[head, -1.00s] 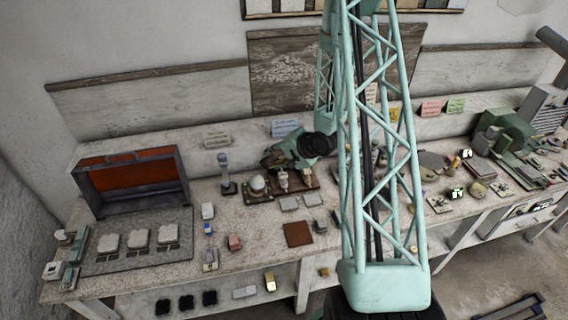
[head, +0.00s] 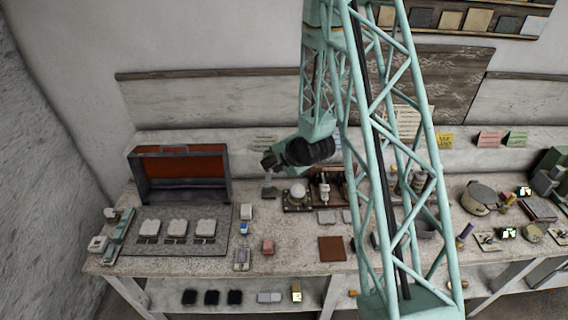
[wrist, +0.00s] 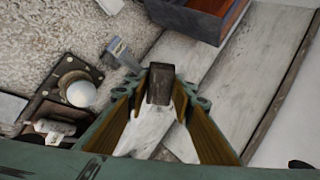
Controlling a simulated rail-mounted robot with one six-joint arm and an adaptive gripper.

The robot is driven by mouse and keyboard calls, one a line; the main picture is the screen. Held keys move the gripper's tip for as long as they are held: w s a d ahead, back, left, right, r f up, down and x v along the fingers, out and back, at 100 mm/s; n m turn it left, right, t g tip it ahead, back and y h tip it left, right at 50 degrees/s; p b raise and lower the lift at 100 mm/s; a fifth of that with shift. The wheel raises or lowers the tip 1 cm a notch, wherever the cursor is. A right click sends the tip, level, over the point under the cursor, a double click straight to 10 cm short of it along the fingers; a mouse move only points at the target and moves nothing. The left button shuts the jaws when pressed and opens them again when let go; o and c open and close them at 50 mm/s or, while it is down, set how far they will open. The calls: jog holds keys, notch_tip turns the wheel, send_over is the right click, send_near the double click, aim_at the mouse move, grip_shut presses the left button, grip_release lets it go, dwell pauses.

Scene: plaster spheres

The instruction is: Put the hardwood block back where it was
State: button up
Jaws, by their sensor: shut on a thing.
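The hardwood block (wrist: 160,83) is a small dark brown block. In the wrist view it sits between the two fingertips of my gripper (wrist: 160,92), which is shut on it. In the head view my gripper (head: 268,163) is above the back of the bench, behind the small grey stand (head: 269,191). I cannot make out the block in the head view. The bench top (head: 290,245) lies below, and the wrist view shows pale boards beyond the block.
An open red-lined case (head: 180,170) stands to the left. A white sphere (head: 298,190) sits on a dark square base just right of the stand. A brown square mat (head: 332,248) lies in front. Several small items crowd the bench.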

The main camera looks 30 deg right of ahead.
jog(key=a+m+b, duration=0.1)
jog(key=a+b, duration=0.4)
jog(key=a, duration=0.8)
jog(key=a+f+b, duration=0.3)
jog(key=f+b, duration=1.3)
jog(key=b, duration=0.1)
jog(key=shift+s+f+h, duration=0.25)
jog(key=shift+f+h, duration=0.05)
jog(key=shift+h, duration=0.1)
jog(key=shift+a, duration=0.2)
